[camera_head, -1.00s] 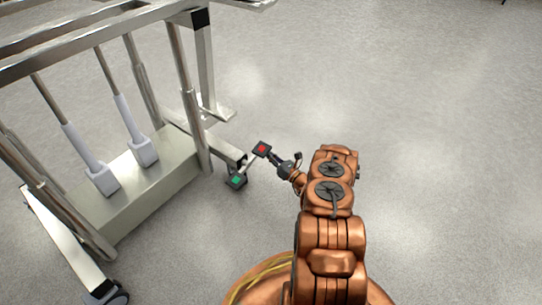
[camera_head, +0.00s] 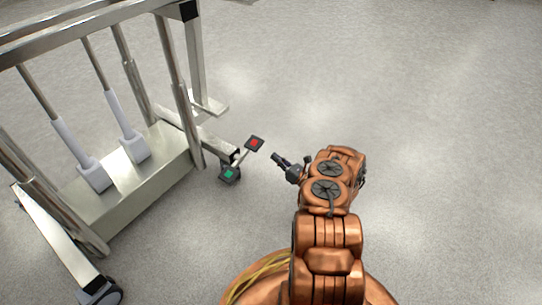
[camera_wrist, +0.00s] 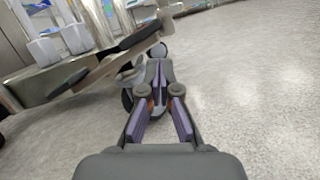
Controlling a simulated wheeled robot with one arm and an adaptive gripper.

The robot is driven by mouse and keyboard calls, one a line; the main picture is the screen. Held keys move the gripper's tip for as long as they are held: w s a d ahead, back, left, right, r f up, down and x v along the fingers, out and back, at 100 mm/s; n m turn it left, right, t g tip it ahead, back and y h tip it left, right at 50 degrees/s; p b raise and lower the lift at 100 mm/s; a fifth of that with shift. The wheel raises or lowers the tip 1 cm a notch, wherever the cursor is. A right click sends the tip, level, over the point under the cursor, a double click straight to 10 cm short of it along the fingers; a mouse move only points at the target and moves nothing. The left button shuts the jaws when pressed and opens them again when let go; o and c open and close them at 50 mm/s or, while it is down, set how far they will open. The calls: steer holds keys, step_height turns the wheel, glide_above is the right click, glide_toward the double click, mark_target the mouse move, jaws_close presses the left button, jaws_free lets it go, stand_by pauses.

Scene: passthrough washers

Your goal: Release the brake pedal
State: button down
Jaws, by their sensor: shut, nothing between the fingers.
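The brake pedal has a red pad (camera_head: 254,143) at one end and a green pad (camera_head: 229,174) at the other, joined by a thin bar. It sits low by the wheel at the near right corner of the steel cart. The red end stands farther out toward my gripper (camera_head: 279,159). My gripper is shut and empty, just right of the red pad, with a small gap between them in the head view. In the wrist view, my gripper (camera_wrist: 160,72) points ahead at a dark wheel, and the pedal bar (camera_wrist: 97,75) slants across at upper left. Its pad colours are hidden there.
The steel cart (camera_head: 145,188) fills the left side, with upright posts, a low shelf and a caster (camera_head: 100,291) at the near left. A cart foot (camera_head: 208,104) juts out behind the pedal. The grey floor to the right is clear.

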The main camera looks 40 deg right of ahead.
steer(key=shift+v, duration=1.15)
steer(key=shift+d+f, duration=0.1)
steer(key=shift+d, duration=0.05)
